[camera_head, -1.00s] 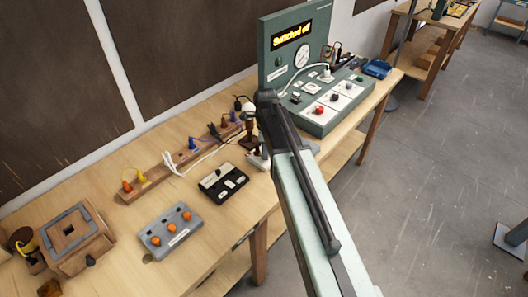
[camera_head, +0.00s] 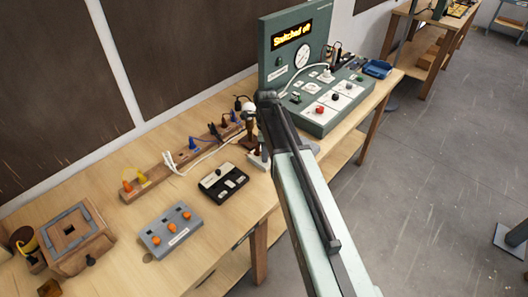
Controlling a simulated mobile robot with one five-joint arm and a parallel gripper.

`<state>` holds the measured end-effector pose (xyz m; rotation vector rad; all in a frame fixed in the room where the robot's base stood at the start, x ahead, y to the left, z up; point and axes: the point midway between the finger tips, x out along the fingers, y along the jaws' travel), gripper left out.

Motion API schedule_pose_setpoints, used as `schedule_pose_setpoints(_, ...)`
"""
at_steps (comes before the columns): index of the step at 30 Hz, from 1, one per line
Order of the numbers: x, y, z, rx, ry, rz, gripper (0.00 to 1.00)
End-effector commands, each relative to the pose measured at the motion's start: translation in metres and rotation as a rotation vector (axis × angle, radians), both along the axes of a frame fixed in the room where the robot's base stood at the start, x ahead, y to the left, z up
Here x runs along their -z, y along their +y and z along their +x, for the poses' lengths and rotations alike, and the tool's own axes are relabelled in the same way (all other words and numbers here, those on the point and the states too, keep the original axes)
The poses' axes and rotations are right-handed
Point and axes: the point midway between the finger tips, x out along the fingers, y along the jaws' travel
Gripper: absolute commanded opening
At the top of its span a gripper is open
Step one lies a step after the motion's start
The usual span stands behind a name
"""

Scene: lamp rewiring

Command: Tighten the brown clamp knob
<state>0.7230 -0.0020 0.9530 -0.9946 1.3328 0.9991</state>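I cannot make out a brown clamp knob for certain. A dark brown upright piece (camera_head: 250,138) with a pale round top stands on the bench, partly behind my arm. A wooden block fixture (camera_head: 92,252) with a grey frame on top sits at the front left of the bench, and a small dark knob (camera_head: 90,260) shows at its front right side. My arm rises from the bottom right and bends over the bench near the brown piece. My gripper is hidden behind the arm, so its fingers and any contact cannot be seen.
A grey box with orange knobs (camera_head: 170,230) and a black switch panel (camera_head: 222,183) lie on the bench. A wooden strip (camera_head: 158,180) carries coloured plugs and a white cable. A green console (camera_head: 334,113) reading "Switched off" stands beyond my arm. The floor at right is mostly clear.

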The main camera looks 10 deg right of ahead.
Motion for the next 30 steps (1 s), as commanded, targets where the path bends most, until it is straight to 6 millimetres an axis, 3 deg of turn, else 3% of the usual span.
schedule_pose_setpoints(8,-0.014,0.0,0.001,0.0,-0.002,-0.001,0.45)
schedule_pose_setpoints(19,-0.077,0.0,-0.001,0.0,0.0,0.0,0.45)
schedule_pose_setpoints(30,-0.078,0.0,-0.001,0.0,0.0,0.0,0.45)
